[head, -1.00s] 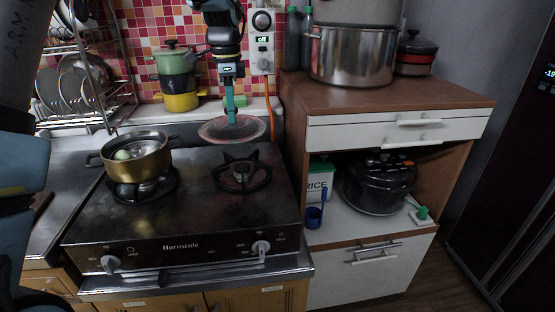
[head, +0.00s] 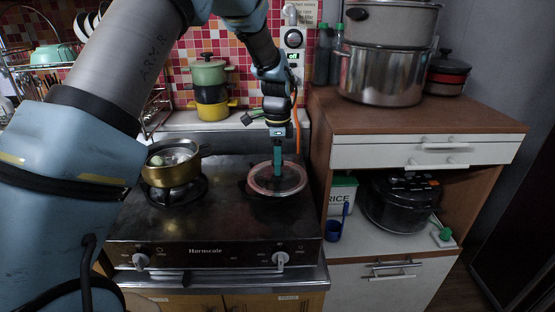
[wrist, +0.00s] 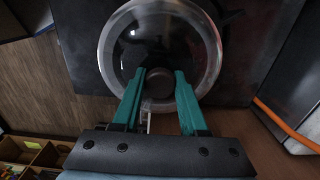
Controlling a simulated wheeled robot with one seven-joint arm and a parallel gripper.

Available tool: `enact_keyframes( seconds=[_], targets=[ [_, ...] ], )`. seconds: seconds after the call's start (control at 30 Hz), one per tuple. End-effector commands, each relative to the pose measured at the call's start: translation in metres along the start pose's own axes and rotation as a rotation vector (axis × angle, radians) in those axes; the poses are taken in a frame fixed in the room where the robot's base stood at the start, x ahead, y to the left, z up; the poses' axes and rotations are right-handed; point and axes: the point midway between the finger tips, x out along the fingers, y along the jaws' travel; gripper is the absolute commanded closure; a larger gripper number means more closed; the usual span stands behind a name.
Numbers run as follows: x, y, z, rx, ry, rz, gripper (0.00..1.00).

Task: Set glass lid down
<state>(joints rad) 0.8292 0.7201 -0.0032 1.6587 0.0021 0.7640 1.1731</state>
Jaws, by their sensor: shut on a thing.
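The glass lid (head: 262,190) is a clear round disc with a pale rim, over the right burner of the stove. It also fills the upper middle of the wrist view (wrist: 112,60). My gripper (head: 278,178) is shut on the lid's dark round knob (wrist: 158,84), with one teal finger on each side. The lid looks level and close to the burner; I cannot tell whether it touches the grate. Most of the right burner is hidden under it.
A brass pot (head: 172,170) stands on the stove's (head: 215,225) left burner. Stacked pots (head: 210,85) stand on the ledge behind. A wooden cabinet (head: 400,118) with a steel pot (head: 382,75) is on the right. The stove's front middle is clear.

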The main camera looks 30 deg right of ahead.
Motion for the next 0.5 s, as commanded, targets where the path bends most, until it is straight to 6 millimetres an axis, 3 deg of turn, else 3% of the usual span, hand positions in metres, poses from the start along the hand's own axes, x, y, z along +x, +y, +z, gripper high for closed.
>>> enact_keyframes(
  seconds=[0.33,0.37,0.5],
  targets=[
    [0.0035,-0.0004,-0.0003,0.0,0.001,-0.002,1.0],
    [0.0032,-0.0003,-0.0003,0.001,0.0,-0.001,0.55],
    [0.0028,-0.0002,-0.0002,0.001,0.0,-0.001,0.4]
  ],
)
